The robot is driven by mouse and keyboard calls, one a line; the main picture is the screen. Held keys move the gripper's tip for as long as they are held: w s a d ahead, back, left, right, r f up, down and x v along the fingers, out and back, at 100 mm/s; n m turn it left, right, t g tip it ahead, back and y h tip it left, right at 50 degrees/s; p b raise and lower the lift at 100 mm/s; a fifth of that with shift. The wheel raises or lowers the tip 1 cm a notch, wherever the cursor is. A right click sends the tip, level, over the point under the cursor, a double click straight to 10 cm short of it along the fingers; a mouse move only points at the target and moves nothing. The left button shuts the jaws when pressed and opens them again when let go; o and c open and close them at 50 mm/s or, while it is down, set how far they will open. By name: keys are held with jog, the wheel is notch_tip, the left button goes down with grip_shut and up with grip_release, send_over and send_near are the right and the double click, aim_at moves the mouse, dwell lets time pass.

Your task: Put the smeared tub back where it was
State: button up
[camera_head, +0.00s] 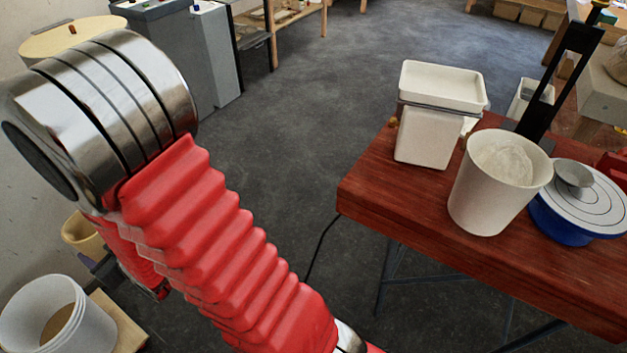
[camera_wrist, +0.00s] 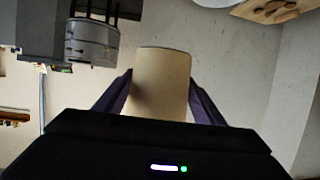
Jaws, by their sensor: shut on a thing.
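My gripper (camera_wrist: 160,98) is shut on a beige tub (camera_wrist: 162,80), with one dark finger on each side of it in the wrist view. No smear can be made out on the side I see. The gripper is mostly hidden by my arm in the head view.
A white bucket (camera_head: 52,318) and a wooden board (camera_head: 118,318) are at the lower left. The grey floor between is clear.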

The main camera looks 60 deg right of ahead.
jog(key=shift+a, duration=0.15)
jog(key=s+d+r+m+g+h, duration=0.15)
jog(key=s+d+m+h, duration=0.25)
jog(key=d, duration=0.8)
jog(key=s+d+r+m+g+h, duration=0.1)
jog(key=s+d+m+g+h, duration=0.25)
jog(key=d, duration=0.85)
jog(key=s+d+r+m+g+h, duration=0.15)
jog(key=s+d+m+h, duration=0.25)
jog(key=d, duration=0.8)
jog(key=s+d+m+g, duration=0.3)
jog(key=s+d, duration=0.3)
jog(key=s, duration=0.5)
jog(key=s+d+r+m+g, duration=0.1)
jog(key=s+d+m+g, duration=0.3)
jog(key=s, duration=0.7)
jog(key=s+d+m+g+h, duration=0.1)
jog(key=s+d+m+g, duration=0.3)
jog(key=s, duration=0.7)
jog(key=d+g, duration=0.2)
jog(key=d, duration=0.1)
jog(key=shift+s+d+r, duration=0.3)
jog(key=shift+d, duration=0.1)
jog(key=shift+f, duration=2.95)
